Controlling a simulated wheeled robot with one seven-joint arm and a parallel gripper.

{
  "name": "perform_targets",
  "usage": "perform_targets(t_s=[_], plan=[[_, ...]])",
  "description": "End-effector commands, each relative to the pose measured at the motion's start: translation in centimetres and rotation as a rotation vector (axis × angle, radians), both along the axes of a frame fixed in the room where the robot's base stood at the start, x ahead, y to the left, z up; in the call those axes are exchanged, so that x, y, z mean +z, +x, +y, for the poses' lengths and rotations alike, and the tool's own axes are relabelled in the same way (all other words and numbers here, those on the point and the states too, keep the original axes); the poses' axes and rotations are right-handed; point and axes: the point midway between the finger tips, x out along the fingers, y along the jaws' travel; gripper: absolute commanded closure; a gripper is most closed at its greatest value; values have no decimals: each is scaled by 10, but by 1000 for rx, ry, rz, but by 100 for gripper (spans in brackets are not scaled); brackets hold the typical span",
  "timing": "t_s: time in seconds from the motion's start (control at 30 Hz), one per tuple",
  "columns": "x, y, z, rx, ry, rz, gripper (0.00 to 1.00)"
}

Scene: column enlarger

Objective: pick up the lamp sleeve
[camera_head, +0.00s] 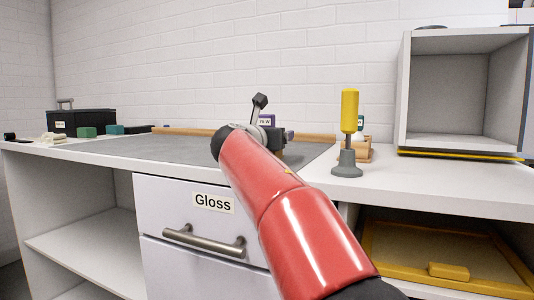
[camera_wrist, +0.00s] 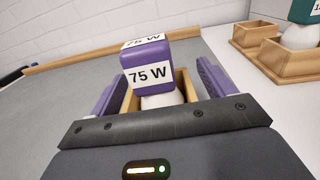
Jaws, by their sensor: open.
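The lamp sleeve is a purple block with a white "75 W" label (camera_wrist: 150,62). In the wrist view it sits over a white bulb (camera_wrist: 162,100) in a small wooden tray (camera_wrist: 184,84). In the head view the purple sleeve (camera_head: 266,120) shows only in part behind my arm. My gripper (camera_wrist: 161,74) is open, with one purple finger to the left of the sleeve and the other to the right. A gap shows on the right side; I cannot tell whether either finger touches the sleeve.
Another wooden tray (camera_wrist: 272,66) holds a white bulb under a green sleeve (camera_wrist: 312,10), to the right. A yellow-handled tool (camera_head: 349,112) stands on the counter (camera_head: 420,185). An open white cabinet (camera_head: 448,95) is at right. A wooden strip (camera_wrist: 75,54) runs along the back.

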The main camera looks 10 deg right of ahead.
Motion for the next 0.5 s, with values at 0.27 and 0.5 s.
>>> perform_targets(t_s=[0.27,0.5], plan=[[0,0,0,0,1,-1,44],[1,-1,0,1,0,-1,71]])
